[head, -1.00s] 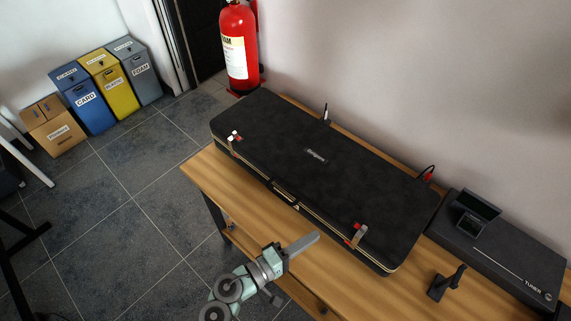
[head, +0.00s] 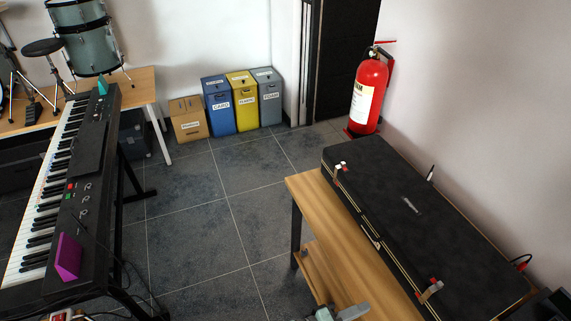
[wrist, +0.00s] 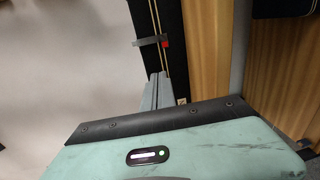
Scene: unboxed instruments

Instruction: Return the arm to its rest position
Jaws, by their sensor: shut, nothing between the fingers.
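My gripper (head: 352,312) shows only at the bottom edge of the head view, in front of the wooden table and to the left of the black case; the rest of my arm is cut off there. In the wrist view its narrow grey fingers (wrist: 158,90) are together, with nothing between them. The long black case (head: 420,220) lies closed on the table, with red-and-silver latches along its front edge. In the wrist view part of the case (wrist: 172,14) and a red latch show beyond the fingertips.
The wooden table (head: 309,188) has a lower shelf. A red fire extinguisher (head: 368,95) stands behind it by the wall. Blue (head: 218,105), yellow (head: 243,100) and grey bins (head: 269,97) and a cardboard box (head: 188,118) stand at the back. A keyboard (head: 75,185) is at left. Floor between is clear.

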